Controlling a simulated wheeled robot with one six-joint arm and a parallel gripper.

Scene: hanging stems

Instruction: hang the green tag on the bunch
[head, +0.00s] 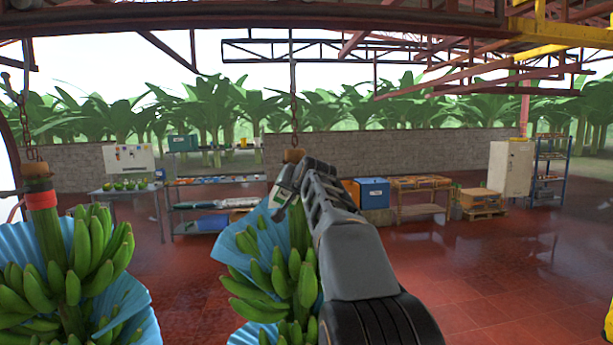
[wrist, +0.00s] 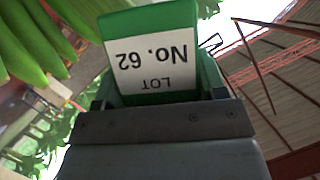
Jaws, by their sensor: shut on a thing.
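The green tag (wrist: 150,22) fills the upper middle of the wrist view. It has a white label reading "LOT No. 62", seen upside down, and a thin dark hook (wrist: 213,42) at its right side. My gripper (wrist: 158,105) is shut on the tag. In the head view my gripper (head: 284,190) is at the top of the middle banana bunch (head: 270,275), by its stem, and partly covers it. Green bananas (wrist: 30,45) also show at the upper left of the wrist view. I cannot tell whether the hook touches the stem.
A second bunch (head: 85,255) with blue sheets and a red band on its stem hangs at the left. The middle bunch hangs from a chain (head: 294,110). Tables, a blue box (head: 371,193) and a white cabinet (head: 511,168) stand behind.

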